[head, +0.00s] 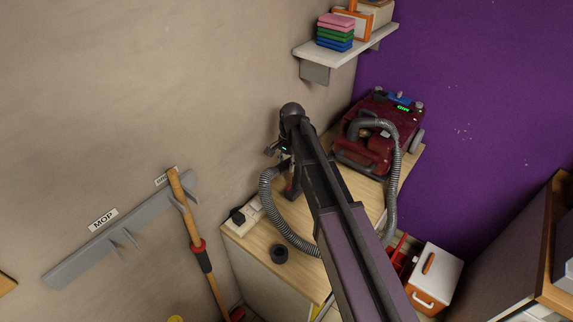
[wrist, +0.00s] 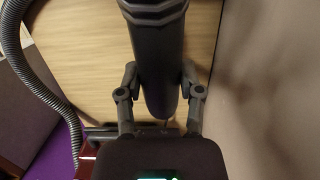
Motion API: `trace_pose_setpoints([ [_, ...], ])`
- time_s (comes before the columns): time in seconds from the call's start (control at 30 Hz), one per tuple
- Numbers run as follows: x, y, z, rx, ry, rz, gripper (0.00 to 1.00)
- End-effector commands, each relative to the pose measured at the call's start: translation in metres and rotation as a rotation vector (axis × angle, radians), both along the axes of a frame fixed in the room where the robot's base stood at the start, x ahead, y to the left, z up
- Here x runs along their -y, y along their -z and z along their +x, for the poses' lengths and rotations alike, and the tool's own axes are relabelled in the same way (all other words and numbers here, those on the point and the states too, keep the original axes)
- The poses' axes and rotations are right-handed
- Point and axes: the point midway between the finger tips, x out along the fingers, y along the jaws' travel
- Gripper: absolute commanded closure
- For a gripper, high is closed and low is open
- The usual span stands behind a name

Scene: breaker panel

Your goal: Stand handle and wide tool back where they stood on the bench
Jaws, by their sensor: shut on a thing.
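My gripper (head: 276,151) is above the wooden bench (head: 252,234), close to the beige wall. In the wrist view its two fingers (wrist: 160,97) are shut on a dark, round tube, which looks like the vacuum handle (wrist: 160,55). The grey ribbed hose (head: 268,200) rises in a curve towards my gripper and runs behind my arm. A dark piece (head: 293,188) shows just below the gripper; I cannot tell whether it is the wide tool or whether it touches the bench. My arm hides part of the bench.
The dark red vacuum (head: 365,150) stands at the back of the bench. A shelf (head: 345,48) hangs above.

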Motion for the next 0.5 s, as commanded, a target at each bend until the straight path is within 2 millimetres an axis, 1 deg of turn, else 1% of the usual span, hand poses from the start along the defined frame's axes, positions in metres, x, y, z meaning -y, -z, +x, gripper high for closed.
trace_pose_setpoints([
  [0.5, -0.0001, 0.003, 0.0, 0.0, 0.0, 0.0, 1.0],
])
